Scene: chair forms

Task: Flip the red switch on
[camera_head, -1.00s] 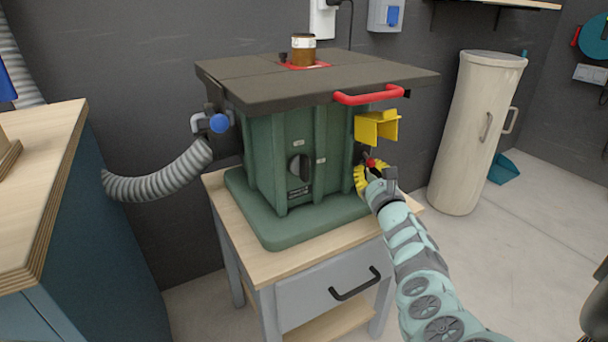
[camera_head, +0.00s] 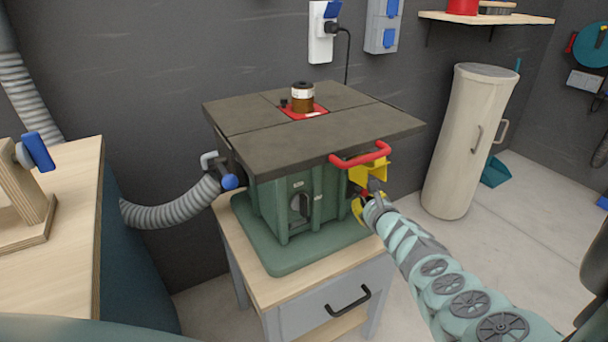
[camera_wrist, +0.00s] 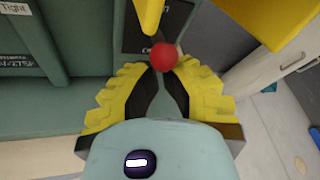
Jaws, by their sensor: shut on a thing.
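The red switch knob (camera_wrist: 163,57) is a round red ball in the wrist view, at the tips of my gripper (camera_wrist: 163,73). The yellow padded fingers converge on it and are shut on it. In the head view my gripper (camera_head: 359,207) is at the right side of the green machine (camera_head: 285,207), just below a yellow cover (camera_head: 372,169). The knob is mostly hidden there. The cover also shows at the top right of the wrist view (camera_wrist: 275,20). Whether the switch is on cannot be told.
A red handle (camera_head: 360,155) sticks out from the dark machine top (camera_head: 340,125) above my gripper. The machine stands on a wooden-topped cabinet (camera_head: 245,270). A grey hose (camera_head: 165,215) runs off left. A beige bin (camera_head: 470,140) stands behind right; the floor right is open.

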